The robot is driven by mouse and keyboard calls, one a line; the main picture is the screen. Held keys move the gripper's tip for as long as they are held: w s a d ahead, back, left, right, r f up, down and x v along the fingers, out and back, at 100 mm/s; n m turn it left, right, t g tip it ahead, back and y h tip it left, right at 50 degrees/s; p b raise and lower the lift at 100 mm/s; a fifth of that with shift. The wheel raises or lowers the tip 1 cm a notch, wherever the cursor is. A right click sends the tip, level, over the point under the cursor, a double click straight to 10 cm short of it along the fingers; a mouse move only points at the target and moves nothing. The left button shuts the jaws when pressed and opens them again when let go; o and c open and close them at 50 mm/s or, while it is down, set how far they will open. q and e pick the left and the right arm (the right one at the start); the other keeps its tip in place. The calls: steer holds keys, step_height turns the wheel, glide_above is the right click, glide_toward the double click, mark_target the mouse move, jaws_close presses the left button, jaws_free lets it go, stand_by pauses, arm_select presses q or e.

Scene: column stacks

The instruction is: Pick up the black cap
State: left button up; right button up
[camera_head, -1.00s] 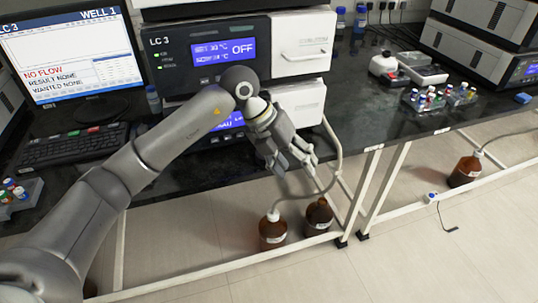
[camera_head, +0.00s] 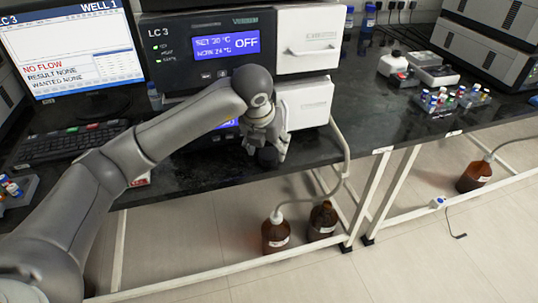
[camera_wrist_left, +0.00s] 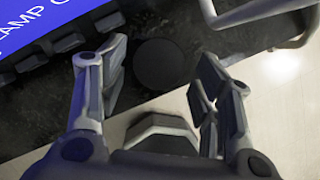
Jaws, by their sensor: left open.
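The black cap (camera_wrist_left: 158,64) shows in the left wrist view as a dark round disc on the black bench top near its front edge. It lies between the two spread fingers of my left gripper (camera_wrist_left: 160,72), with a gap on each side. In the head view the cap (camera_head: 268,157) is a small dark shape at the fingertips, partly hidden by the hand. My left gripper (camera_head: 266,147) is open there and points down, in front of the LC 3 unit. I cannot tell its exact height over the cap. My right gripper is not in view.
The LC 3 instrument (camera_head: 225,47) stands just behind the hand, with white drawers at its right. A pale tube (camera_head: 346,150) runs down the bench front to brown bottles (camera_head: 275,233) below. A keyboard (camera_head: 70,142) lies at left.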

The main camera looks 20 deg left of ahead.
mark_target(268, 156)
arm_select(q)
steer(key=x, duration=0.2)
steer(key=shift+w+f, duration=0.1)
steer(key=shift+f, duration=0.35)
steer(key=c, duration=0.4)
steer(key=shift+c, duration=0.5)
